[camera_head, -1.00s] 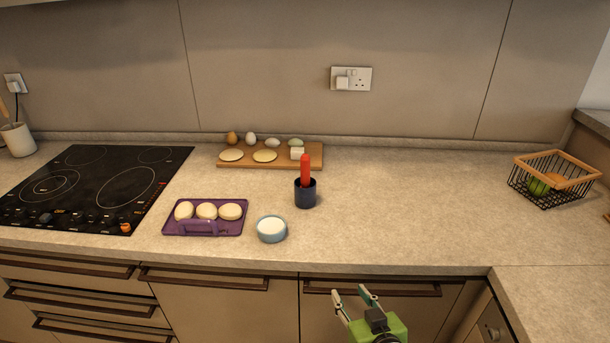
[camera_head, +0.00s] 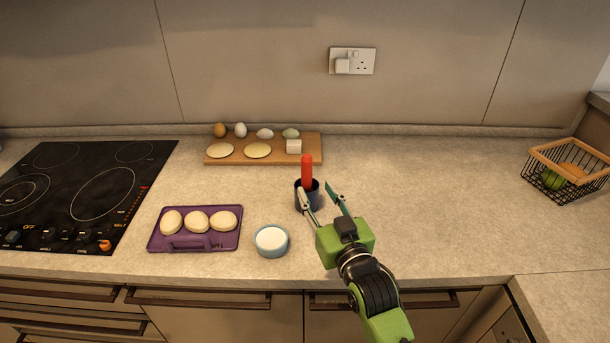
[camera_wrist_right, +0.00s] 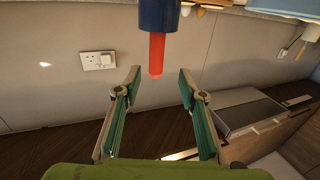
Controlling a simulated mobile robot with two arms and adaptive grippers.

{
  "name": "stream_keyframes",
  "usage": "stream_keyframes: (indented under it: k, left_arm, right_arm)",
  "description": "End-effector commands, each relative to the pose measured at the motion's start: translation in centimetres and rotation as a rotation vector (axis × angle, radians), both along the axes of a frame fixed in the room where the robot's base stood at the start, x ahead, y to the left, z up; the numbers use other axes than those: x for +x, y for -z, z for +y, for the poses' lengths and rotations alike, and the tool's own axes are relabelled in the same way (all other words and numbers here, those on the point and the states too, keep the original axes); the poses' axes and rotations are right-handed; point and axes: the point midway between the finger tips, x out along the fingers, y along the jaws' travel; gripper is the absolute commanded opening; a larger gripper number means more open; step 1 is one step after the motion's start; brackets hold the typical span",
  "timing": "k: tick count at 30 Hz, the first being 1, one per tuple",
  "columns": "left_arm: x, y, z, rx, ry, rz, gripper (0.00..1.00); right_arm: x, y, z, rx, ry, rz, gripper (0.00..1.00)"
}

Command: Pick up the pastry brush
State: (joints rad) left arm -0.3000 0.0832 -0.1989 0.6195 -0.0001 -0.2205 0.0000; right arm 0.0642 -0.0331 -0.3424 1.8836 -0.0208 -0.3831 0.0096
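The pastry brush (camera_head: 307,170) shows as a red handle standing upright in a dark blue cup (camera_head: 301,194) on the counter. Its lower end is hidden inside the cup. My right gripper (camera_head: 320,190) is open and empty, just in front of and slightly right of the cup. In the right wrist view, which appears upside down, the red handle (camera_wrist_right: 157,55) and the blue cup (camera_wrist_right: 159,14) lie beyond the spread fingertips (camera_wrist_right: 159,72). The handle is not between the fingers. My left gripper is not in view.
A light blue bowl (camera_head: 271,241) of white stuff stands left of my gripper. A purple tray (camera_head: 153,243) holds dough rounds. Behind is a wooden board (camera_head: 313,151) with eggs and flat rounds. A wire basket (camera_head: 566,170) stands far right. The counter between is clear.

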Motion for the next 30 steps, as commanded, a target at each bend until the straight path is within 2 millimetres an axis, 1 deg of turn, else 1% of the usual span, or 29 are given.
stream_keyframes:
  k: [1, 3, 6, 10, 14, 18, 24, 30]
  left_arm:
    - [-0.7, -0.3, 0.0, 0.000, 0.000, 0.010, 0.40]
    - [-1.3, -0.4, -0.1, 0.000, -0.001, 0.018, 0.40]
    - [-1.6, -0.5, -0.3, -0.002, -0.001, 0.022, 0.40]
    - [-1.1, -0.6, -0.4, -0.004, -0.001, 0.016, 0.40]
    - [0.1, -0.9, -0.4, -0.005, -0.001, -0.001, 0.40]
    - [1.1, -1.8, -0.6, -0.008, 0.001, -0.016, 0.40]
    - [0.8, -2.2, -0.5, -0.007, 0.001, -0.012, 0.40]
    - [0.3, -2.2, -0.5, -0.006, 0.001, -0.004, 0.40]
  right_arm:
    - [1.1, -0.2, 0.4, 0.000, 0.000, 0.000, 0.37]
    - [2.2, -0.3, 0.8, 0.001, 0.000, -0.001, 0.37]
    - [3.5, -0.1, 1.2, 0.000, 0.000, 0.001, 0.37]
    - [4.3, -0.1, 1.5, 0.001, 0.000, 0.000, 0.37]
    - [5.0, -0.2, 1.6, 0.000, 0.000, 0.000, 0.37]
    - [6.8, -0.3, 1.8, -0.002, 0.001, 0.002, 0.37]
    - [9.0, -0.1, 2.4, 0.000, 0.001, 0.001, 0.37]
    - [9.6, 0.0, 2.6, 0.000, 0.001, 0.001, 0.37]
